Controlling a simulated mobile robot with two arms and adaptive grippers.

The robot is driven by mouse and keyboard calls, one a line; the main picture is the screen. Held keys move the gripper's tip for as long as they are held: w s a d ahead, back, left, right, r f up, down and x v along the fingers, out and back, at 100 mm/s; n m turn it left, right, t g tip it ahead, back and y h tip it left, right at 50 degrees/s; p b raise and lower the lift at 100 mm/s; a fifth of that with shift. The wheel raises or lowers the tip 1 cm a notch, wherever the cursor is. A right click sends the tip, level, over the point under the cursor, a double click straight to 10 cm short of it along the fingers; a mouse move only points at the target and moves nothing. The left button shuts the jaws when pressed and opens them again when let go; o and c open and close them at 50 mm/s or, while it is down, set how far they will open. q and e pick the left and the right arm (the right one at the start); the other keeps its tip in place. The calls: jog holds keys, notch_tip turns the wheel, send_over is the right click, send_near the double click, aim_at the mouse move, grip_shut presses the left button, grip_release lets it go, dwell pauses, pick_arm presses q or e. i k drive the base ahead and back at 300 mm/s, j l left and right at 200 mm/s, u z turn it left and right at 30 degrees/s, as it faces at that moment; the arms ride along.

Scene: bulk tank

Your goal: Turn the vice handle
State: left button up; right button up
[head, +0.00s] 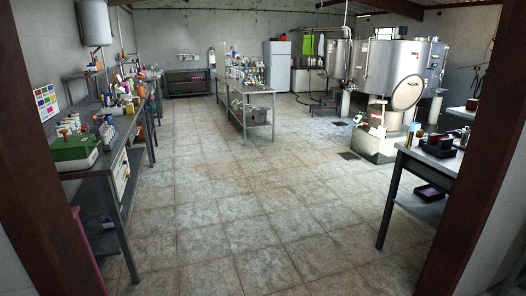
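I cannot make out a vice or its handle in the head view; small items on the benches are too small to tell apart. The left workbench (113,160) carries several bottles, boxes and small tools, with a green and white box (75,150) at its near end. The right table (428,163) holds several small dark items near its back. Neither of my grippers is in view.
Brown posts (38,170) and (487,150) flank the near opening. The tiled floor (215,200) is clear through the middle. A metal table (237,87) stands farther back. Large steel tanks (385,65) stand at the back right, beside a white fridge (277,66).

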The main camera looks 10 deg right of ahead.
aim_at(420, 134)
jog(key=i+j, duration=0.1)
jog(key=i, duration=2.15)
jog(key=i+z, duration=0.4)
jog(key=i+j+z, duration=0.25)
jog(key=z, duration=0.15)
jog(key=i+j+z, duration=1)
jog(key=j+z, duration=0.2)
jog(key=i+j+z, duration=0.15)
jog(key=j+z, duration=0.65)
jog(key=j, duration=0.25)
jog(key=j+z, duration=0.4)
jog(key=j, duration=0.2)
jog(key=i+j+u, duration=0.2)
jog(key=i, duration=0.15)
jog(key=i+j+u, duration=0.25)
jog(key=i+u, duration=0.4)
jog(key=i, duration=1.5)
jog(key=i+z, duration=0.4)
jog(key=i+j+z, duration=0.2)
jog(key=z, duration=0.15)
jog(key=i+j+z, duration=0.25)
jog(key=z, duration=0.15)
jog(key=i+j+z, duration=0.35)
jog(key=k+l, duration=0.05)
jog(key=k, duration=0.05)
